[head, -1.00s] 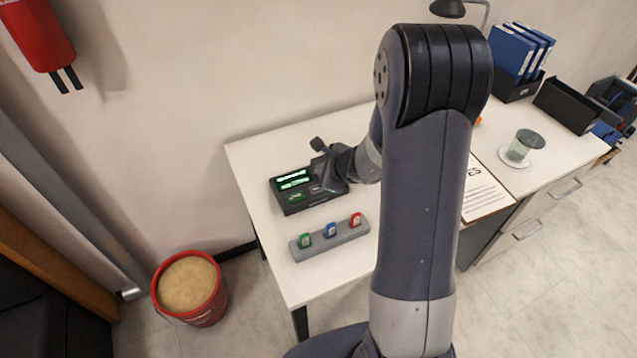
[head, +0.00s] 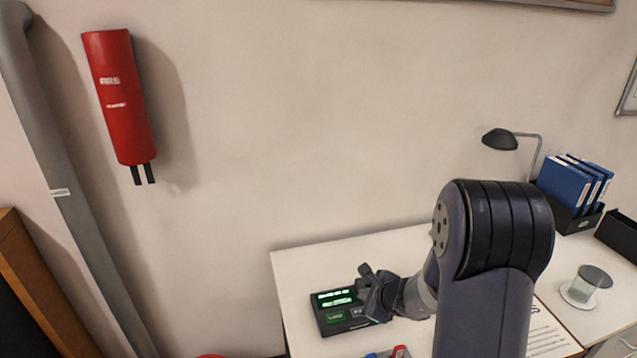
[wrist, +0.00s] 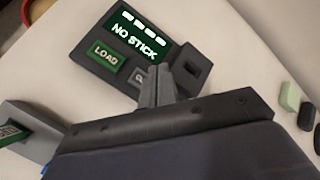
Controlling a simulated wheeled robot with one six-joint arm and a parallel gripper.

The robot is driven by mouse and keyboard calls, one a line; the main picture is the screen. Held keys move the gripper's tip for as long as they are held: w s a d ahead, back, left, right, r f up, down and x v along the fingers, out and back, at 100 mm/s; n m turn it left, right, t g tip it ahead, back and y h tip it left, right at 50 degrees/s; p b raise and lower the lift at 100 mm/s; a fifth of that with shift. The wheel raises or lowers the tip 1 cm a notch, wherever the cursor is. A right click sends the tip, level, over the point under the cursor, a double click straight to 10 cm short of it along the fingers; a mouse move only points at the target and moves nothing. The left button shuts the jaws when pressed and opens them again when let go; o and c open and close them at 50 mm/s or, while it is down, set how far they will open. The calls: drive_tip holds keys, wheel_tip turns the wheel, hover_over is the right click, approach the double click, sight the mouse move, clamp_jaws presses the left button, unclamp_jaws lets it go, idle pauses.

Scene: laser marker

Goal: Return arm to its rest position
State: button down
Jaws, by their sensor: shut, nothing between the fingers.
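My arm reaches over the white desk (head: 300,262) in the head view. My gripper (wrist: 157,75) is shut and empty, its fingertips in front of the black laser marker (wrist: 165,40) in the wrist view. The marker's screen reads "NO STICK", above a green LOAD button (wrist: 104,52); the fingers hide part of a second, grey button (wrist: 140,78). Whether the fingertips touch the marker I cannot tell. In the head view the marker (head: 333,317) stands left of my gripper (head: 366,290).
A grey holder (wrist: 30,135) with a green stick is at the left in the wrist view. A red fire extinguisher (head: 118,95) hangs on the wall.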

drive_tip(key=shift+r+p, duration=0.25)
drive_tip(key=shift+p, duration=0.75)
drive_tip(key=p, duration=0.2)
drive_tip(key=shift+r+p, duration=1.8)
drive_tip(key=shift+r, duration=0.75)
drive_tip(key=shift+f, duration=0.15)
wheel_tip(320, 180, down, 5)
drive_tip(key=b, duration=0.4)
drive_tip(key=shift+f+b, duration=0.3)
drive_tip(key=shift+b, duration=1.05)
drive_tip(key=shift+b, duration=0.35)
